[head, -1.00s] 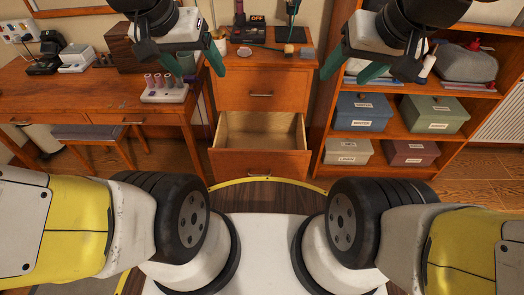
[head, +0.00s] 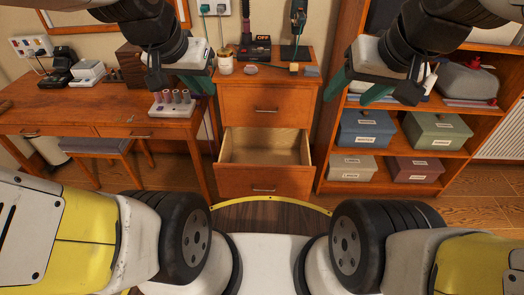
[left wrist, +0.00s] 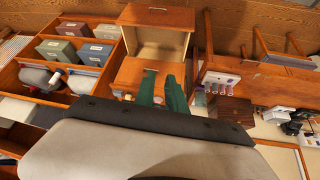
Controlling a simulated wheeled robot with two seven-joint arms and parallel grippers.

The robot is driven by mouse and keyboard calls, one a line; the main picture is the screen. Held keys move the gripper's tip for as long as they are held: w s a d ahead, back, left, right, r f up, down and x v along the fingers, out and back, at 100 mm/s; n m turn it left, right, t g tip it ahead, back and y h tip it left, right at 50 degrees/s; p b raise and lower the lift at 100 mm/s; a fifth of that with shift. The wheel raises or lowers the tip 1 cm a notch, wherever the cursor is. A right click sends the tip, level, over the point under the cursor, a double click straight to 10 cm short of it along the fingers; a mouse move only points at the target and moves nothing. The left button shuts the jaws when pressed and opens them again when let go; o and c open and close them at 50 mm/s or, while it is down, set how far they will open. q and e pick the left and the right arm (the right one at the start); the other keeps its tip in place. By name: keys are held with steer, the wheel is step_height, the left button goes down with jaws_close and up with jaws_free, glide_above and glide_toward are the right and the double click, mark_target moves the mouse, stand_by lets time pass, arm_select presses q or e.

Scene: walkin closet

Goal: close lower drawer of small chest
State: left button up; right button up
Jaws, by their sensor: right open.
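The small wooden chest (head: 262,105) stands ahead, and it also shows in the left wrist view (left wrist: 135,75). Its lower drawer (head: 263,181) is pulled well out, showing a bare, empty interior; its front carries a metal handle (head: 264,190). The drawer is also seen in the left wrist view (left wrist: 157,17). The upper drawer is shut. My left gripper (head: 182,88) is above and left of the chest, its green fingers apart and empty. My right gripper (head: 357,92) is open and empty, right of the chest. Neither touches the drawer.
A wooden desk (head: 80,108) with a stool (head: 95,146) stands left of the chest. An open shelf (head: 400,150) with several lidded boxes stands close on its right. Small items lie on the chest top. The floor before the drawer is narrow beside my base.

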arm_select(q)
steer(key=w+f+m, duration=0.1)
steer(key=w+f, duration=0.2)
steer(key=w, duration=0.1)
steer(key=w+a+f+m, duration=0.1)
steer(key=w+f+m, duration=0.1)
steer(key=w+f, duration=0.2)
steer(key=w+f+m, duration=0.1)
steer(key=w+f, duration=0.2)
steer(key=f, duration=0.1)
steer(key=shift+w+a+m+y, duration=0.25)
steer(key=shift+w+m+y, duration=0.05)
steer(key=shift+w+y, duration=0.1)
jaws_close()
steer(key=m+h, duration=0.4)
steer(key=m, duration=0.6)
glide_toward(260, 170)
step_height(260, 170, down, 4)
steer(key=s+d, duration=0.2)
steer(key=shift+g, duration=0.3)
steer(key=shift+w+r, duration=0.1)
steer(key=shift+w, duration=2.15)
steer(key=shift+w, duration=0.1)
